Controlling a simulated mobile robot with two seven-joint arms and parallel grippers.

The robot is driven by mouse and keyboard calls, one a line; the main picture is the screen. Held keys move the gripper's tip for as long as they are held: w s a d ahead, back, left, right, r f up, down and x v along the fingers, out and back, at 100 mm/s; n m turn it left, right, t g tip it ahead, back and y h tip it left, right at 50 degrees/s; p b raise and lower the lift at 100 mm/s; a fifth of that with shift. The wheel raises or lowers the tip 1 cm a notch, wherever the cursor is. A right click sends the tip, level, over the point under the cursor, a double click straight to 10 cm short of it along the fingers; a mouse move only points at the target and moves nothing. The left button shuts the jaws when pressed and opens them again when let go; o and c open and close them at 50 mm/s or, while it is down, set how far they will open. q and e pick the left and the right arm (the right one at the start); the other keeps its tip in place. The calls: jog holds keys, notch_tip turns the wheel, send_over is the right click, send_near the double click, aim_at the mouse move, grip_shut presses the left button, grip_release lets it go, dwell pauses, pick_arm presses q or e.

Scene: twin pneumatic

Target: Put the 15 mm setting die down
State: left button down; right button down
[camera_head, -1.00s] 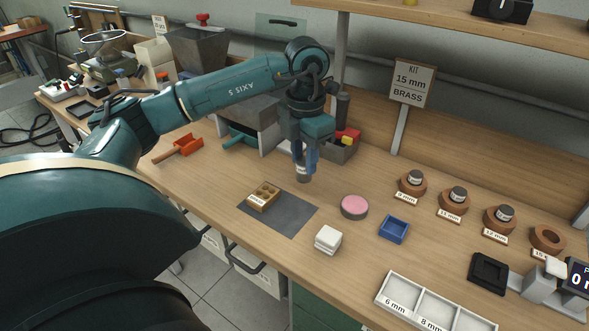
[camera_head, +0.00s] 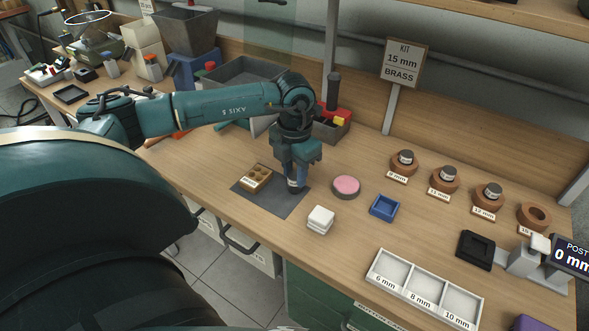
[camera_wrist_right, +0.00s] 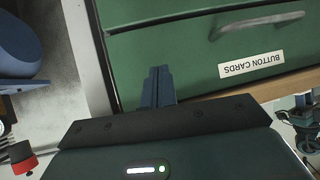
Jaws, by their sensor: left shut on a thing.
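My left gripper (camera_head: 296,184) points straight down over the right part of the dark grey mat (camera_head: 278,205). It is shut on the setting die (camera_head: 295,188), a small metallic cylinder that shows only partly below the fingers. The die is at or just above the mat; I cannot tell whether it touches. A brown ring holder (camera_head: 534,218) at the right end of the row stands empty, its label partly cut off from view. My right gripper (camera_wrist_right: 158,86) shows in the right wrist view with its fingers together and nothing visible between them, in front of a green drawer.
A wooden block with holes (camera_head: 256,178) lies on the mat, left of the die. A white block (camera_head: 320,219), a pink-topped round pad (camera_head: 346,187) and a blue tray (camera_head: 384,207) stand to the right. A white sorting tray (camera_head: 425,290) lies nearer the front edge.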

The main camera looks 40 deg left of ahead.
aim_at(295, 175)
pick_arm(q)
jog(key=shift+f, duration=0.2)
jog(key=c, duration=1.4)
grip_release()
jog(key=o, duration=0.3)
jog(key=shift+r, duration=0.1)
jog(key=shift+o, duration=0.2)
pick_arm(e)
jog(key=shift+w+r, duration=0.25)
jog(key=shift+r, duration=0.05)
pick_arm(q)
jog(key=shift+r, duration=0.6)
notch_tip(295, 175, up, 11)
jog(key=b, duration=0.1)
pick_arm(e)
jog(key=shift+a+f, duration=0.15)
jog(key=shift+f, duration=0.1)
